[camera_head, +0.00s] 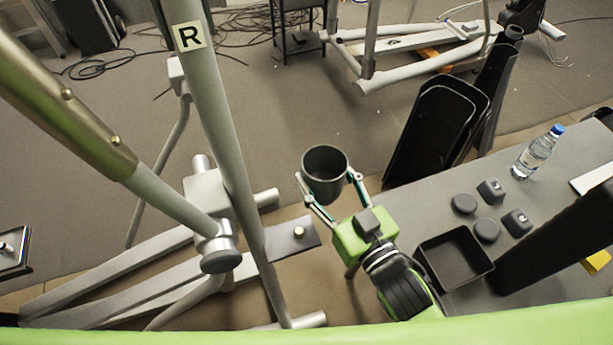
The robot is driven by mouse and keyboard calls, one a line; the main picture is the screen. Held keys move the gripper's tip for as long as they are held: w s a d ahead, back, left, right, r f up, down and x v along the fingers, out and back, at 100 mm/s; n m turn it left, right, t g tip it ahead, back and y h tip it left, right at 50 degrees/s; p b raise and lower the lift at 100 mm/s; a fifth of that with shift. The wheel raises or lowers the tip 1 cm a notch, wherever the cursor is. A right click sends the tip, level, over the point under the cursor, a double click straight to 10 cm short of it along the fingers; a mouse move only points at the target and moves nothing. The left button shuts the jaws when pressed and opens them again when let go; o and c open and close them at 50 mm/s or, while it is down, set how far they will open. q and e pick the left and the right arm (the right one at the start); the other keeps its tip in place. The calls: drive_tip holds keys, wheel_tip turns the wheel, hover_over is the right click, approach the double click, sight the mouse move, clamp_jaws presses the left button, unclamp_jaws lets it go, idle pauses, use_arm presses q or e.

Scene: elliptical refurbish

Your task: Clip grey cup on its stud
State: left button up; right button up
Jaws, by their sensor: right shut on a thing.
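The dark grey cup (323,185) is upright with its open rim upward, in the middle of the view. My right gripper (328,177) is shut on it, with one finger on each side of its wall. The cup is held above the floor, to the right of the elliptical machine's upright tube (228,140). Two small round studs show on the thick brown-grey tube (60,112) at upper left, apart from the cup. A small pale knob (299,230) stands on a dark flat plate below left of the cup. I cannot tell which one is the cup's stud. My left gripper is not in view.
The grey table (560,165) at right holds a water bottle (537,152), several dark round and square parts, and an empty black bin (455,260). Black tray-like covers (430,130) lean behind it. A second machine frame (410,85) and loose cables lie farther back.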

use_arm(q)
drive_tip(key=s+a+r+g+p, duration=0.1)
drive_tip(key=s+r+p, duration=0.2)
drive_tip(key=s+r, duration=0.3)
use_arm(e)
drive_tip(key=s+a+f+n+g+y, duration=0.1)
drive_tip(key=s+a+f+n+y, duration=0.1)
drive_tip(key=s+a, duration=0.1)
drive_tip(key=s+a+f+n+g+y+b, duration=0.1)
drive_tip(key=s+a+y, duration=0.1)
drive_tip(key=shift+a+f+g, duration=0.15)
drive_tip(key=shift+f+g, duration=0.05)
drive_tip(key=shift+g, duration=0.1)
drive_tip(key=shift+f+b, duration=0.3)
drive_tip(key=shift+b, duration=0.15)
drive_tip(key=shift+f+b, duration=1.1)
drive_tip(key=shift+b, duration=0.05)
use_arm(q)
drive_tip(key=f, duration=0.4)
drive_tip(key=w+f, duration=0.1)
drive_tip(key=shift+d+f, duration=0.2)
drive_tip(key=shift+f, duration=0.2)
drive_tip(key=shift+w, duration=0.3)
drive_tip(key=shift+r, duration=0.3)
